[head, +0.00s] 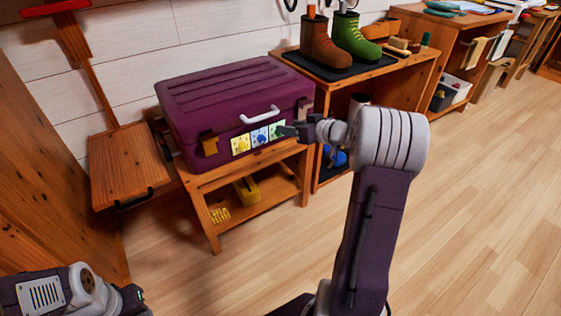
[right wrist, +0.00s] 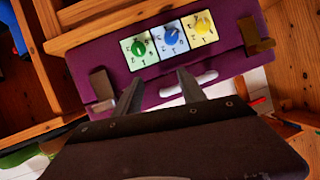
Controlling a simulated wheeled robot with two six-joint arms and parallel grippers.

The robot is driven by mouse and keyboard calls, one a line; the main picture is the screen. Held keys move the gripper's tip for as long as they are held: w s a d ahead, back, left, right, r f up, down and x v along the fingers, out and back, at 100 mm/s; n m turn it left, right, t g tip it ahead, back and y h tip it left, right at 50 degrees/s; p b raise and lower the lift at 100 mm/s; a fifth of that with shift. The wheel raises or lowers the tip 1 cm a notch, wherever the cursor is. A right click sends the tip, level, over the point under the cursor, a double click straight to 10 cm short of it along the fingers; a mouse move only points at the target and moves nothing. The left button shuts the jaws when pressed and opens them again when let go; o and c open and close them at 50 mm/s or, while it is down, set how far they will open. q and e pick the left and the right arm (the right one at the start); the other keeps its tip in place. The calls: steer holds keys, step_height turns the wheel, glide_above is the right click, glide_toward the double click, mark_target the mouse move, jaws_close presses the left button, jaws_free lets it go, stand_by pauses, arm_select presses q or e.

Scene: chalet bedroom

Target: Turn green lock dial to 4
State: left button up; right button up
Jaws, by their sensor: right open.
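The purple case (head: 225,100) lies closed on a wooden stand, with three square lock dials on its front below the white handle (head: 259,115). The green dial (right wrist: 139,47) is at the left of the row in the right wrist view, and its plate shows partly behind my fingers in the head view (head: 277,128). The number it points to is too small to read. My right gripper (right wrist: 160,90) is open and empty, its fingertips in front of the case near the green dial. My left gripper (head: 132,298) is low at the left, its jaws unclear.
The blue dial (right wrist: 172,36) and yellow dial (right wrist: 203,25) sit beside the green one. Dark latches (right wrist: 102,84) flank the row. A shelf with brown and green boots (head: 355,37) stands right of the case. The wooden floor (head: 480,200) at right is clear.

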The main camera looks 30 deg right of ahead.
step_height(320, 180, down, 4)
steer(key=s+d+h+b, duration=0.1)
steer(key=d+b, duration=0.1)
steer(key=d, duration=0.1)
arm_select(q)
step_height(320, 180, down, 6)
steer(key=shift+a+r+b, duration=0.1)
steer(key=shift+r+b, duration=0.05)
steer(key=shift+b, duration=0.5)
arm_select(e)
steer(key=x, duration=0.8)
steer(key=shift+w+a+f+m, duration=0.15)
steer(key=shift+w+a+m, duration=0.1)
steer(key=shift+w+m, duration=0.15)
jaws_close()
